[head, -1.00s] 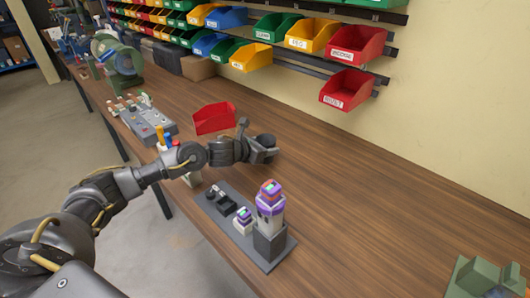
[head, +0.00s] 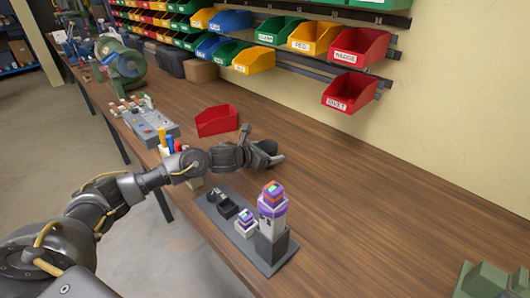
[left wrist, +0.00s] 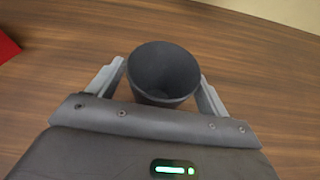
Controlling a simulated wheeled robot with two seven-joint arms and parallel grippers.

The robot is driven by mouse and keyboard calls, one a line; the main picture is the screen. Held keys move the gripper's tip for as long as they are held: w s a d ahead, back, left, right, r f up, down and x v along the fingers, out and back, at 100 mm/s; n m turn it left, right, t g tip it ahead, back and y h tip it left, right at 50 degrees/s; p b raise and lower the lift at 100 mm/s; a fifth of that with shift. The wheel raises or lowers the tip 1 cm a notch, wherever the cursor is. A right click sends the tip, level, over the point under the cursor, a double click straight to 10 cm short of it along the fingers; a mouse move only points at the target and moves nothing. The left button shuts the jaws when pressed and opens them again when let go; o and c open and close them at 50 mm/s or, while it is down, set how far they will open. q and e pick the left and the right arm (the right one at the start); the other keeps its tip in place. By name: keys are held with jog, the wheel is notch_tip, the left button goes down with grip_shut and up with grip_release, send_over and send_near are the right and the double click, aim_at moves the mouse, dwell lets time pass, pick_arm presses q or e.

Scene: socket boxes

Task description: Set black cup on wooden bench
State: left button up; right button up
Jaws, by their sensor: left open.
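The black cup (left wrist: 163,70) shows in the left wrist view, its round mouth facing the camera. It sits between the two grey fingers of my left gripper (head: 268,157). The fingers are open, one on each side of the cup; I cannot tell whether either touches it. In the head view my left gripper is low over the wooden bench (head: 350,190), and the cup is hard to make out against the dark fingers. Whether the cup's base rests on the bench is hidden. My right gripper is in neither view.
A red bin (head: 216,121) stands just behind the gripper. A grey base plate (head: 277,262) with blocks and a white-and-purple tower (head: 272,212) lies in front. A grey control box (head: 152,124) is to the left. Bins hang on the wall. The bench's right side is mostly clear.

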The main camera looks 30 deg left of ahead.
pick_arm(q)
jog(key=shift+r, duration=0.3)
jog(key=b+v, duration=0.1)
jog(key=v, duration=1.1)
jog(key=shift+a+f, duration=0.2)
jog(key=shift+f, duration=0.05)
jog(key=shift+s+f, duration=0.1)
